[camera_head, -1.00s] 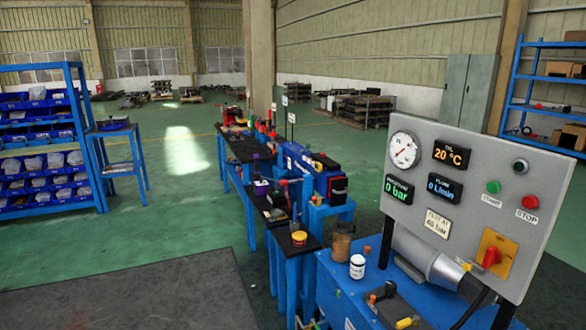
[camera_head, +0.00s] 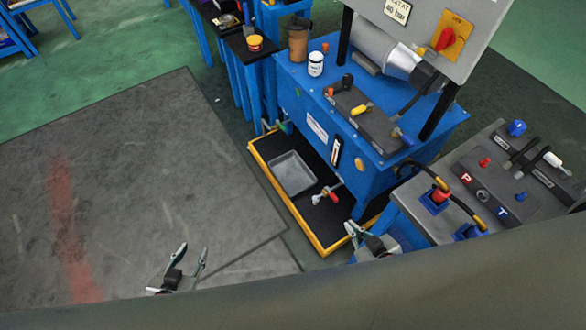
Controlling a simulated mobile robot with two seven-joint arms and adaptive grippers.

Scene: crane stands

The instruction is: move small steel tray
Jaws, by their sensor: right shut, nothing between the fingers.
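The small steel tray (camera_head: 292,173) is a shallow grey rectangular pan. It looks empty and lies on a black floor mat with a yellow rim (camera_head: 291,211), in front of the blue test bench. My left gripper (camera_head: 192,252) is at the lower left over the grey floor, apart from the tray, with its fingers spread and nothing between them. My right gripper (camera_head: 352,228) is shut and empty, near the yellow rim's lower right, below and to the right of the tray.
A grey-topped unit with hoses (camera_head: 437,197) stands at the right. The grey floor mat (camera_head: 130,180) at the left is clear.

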